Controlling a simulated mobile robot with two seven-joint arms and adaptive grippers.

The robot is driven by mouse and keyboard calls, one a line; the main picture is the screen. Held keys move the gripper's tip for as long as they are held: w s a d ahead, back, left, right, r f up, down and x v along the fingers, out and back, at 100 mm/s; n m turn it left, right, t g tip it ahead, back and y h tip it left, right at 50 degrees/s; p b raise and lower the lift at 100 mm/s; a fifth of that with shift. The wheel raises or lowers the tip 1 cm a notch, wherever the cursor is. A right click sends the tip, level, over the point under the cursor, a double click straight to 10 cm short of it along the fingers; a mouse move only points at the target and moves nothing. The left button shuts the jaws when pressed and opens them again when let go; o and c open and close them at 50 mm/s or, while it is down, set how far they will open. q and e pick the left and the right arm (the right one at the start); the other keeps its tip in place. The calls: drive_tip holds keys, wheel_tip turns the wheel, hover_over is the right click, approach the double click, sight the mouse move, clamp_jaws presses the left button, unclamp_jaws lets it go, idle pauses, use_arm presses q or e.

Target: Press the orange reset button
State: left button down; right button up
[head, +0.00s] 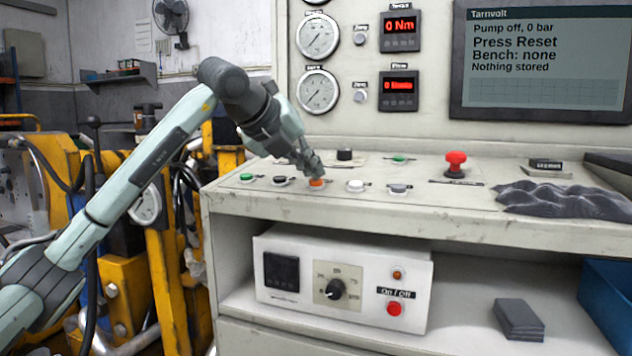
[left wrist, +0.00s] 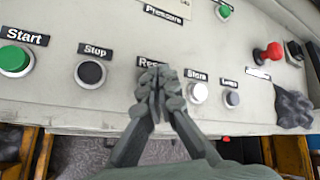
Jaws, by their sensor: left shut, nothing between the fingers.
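The orange reset button (head: 317,183) sits on the console ledge in the head view, in the row of buttons. My left gripper (head: 316,172) is shut and empty, its fingertips right over the orange button. I cannot tell whether they touch it. In the left wrist view the shut fingers (left wrist: 157,85) cover the button and part of its label (left wrist: 150,63), which starts with "Re". The screen (head: 540,60) reads "Pump off, 0 bar", "Press Reset", "Bench: none" and "Nothing stored". My right gripper is in neither view.
Beside it are the green Start button (left wrist: 15,60), black Stop button (left wrist: 90,74), white Store button (left wrist: 197,93) and a grey button (left wrist: 232,99). A red mushroom button (head: 455,163) and a dark crumpled cloth (head: 565,200) are further right on the ledge (head: 440,215).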

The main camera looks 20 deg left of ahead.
sight(311, 191)
use_arm(q)
drive_tip(key=shift+f, duration=0.3)
drive_tip(key=shift+r, duration=0.15)
idle(0.3)
drive_tip(key=shift+s+r+p, duration=0.1)
drive_tip(key=shift+r+p, duration=0.3)
drive_tip(key=shift+r, duration=0.3)
drive_tip(key=shift+r, duration=0.1)
drive_tip(key=r+p, duration=0.2)
drive_tip(key=r, duration=0.1)
drive_tip(key=r+p, duration=0.1)
drive_tip(key=shift+s+r, duration=0.35)
drive_tip(key=shift+s, duration=0.05)
idle(0.4)
